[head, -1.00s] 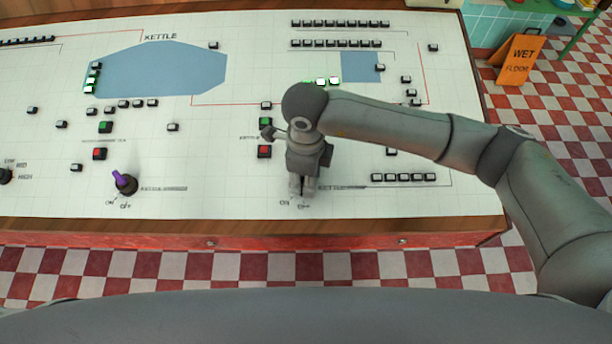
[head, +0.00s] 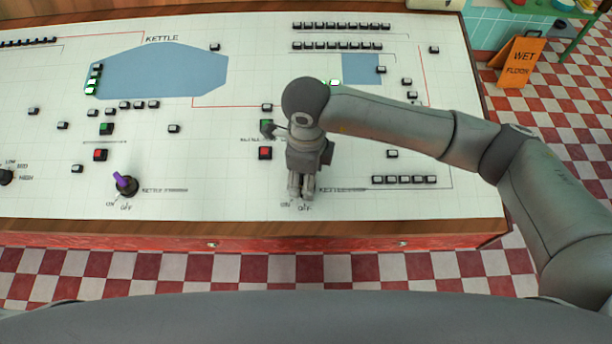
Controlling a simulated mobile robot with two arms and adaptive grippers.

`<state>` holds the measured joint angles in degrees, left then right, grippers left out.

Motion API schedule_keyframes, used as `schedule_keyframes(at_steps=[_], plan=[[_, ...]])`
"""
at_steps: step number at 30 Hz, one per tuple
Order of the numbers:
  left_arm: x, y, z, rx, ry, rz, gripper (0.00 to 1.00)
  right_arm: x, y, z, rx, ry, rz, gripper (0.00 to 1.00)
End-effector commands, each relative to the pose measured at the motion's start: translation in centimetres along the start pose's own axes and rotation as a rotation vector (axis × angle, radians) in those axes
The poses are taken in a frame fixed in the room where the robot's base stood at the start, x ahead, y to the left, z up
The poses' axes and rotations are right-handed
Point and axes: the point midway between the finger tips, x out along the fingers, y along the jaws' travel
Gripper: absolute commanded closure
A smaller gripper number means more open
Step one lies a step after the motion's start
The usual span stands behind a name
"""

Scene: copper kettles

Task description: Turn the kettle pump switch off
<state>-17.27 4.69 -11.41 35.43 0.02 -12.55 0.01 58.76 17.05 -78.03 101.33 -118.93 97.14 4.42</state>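The white control panel (head: 230,195) fills the bench in front of me. My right gripper (head: 301,196) points down at the front of the panel, just above an ON/OFF label. Any switch knob there is hidden under the fingers. The two fingers are close together, and I cannot tell whether they close on a knob. A purple-handled rotary switch (head: 125,184) stands apart at the left, with its own ON and OFF marks. The small print beside both positions is too blurred to read fully. My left gripper is not in view.
A red button (head: 265,153) and a green button (head: 266,125) sit left of my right gripper. A lit indicator (head: 335,83) shows beside my arm. A blue kettle drawing (head: 165,70) is at upper left. An orange wet-floor sign (head: 517,62) stands on the floor at right.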

Motion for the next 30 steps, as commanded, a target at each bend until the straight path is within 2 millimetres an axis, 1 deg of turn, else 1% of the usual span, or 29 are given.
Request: schedule_keyframes(at_steps=[1, 9, 12, 15, 20, 30], plan=[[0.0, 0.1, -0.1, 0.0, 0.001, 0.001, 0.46, -1.1, -0.1, 0.1, -0.002, -0.002, -0.005, 0.43], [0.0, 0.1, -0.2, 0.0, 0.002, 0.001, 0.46, -6.8, -0.1, 0.1, -0.002, -0.003, -0.006, 0.43], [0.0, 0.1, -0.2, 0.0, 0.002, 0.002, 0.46, -8.6, -0.1, 0.1, -0.003, -0.003, -0.005, 0.43], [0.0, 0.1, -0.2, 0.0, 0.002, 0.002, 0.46, -9.8, -0.1, 0.0, -0.001, -0.001, -0.004, 0.43], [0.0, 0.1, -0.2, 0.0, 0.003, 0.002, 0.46, -10.6, 0.0, 0.0, -0.001, -0.001, -0.002, 0.43], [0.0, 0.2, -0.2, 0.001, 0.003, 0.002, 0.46, -10.7, 0.0, 0.0, -0.002, -0.001, -0.001, 0.43]])
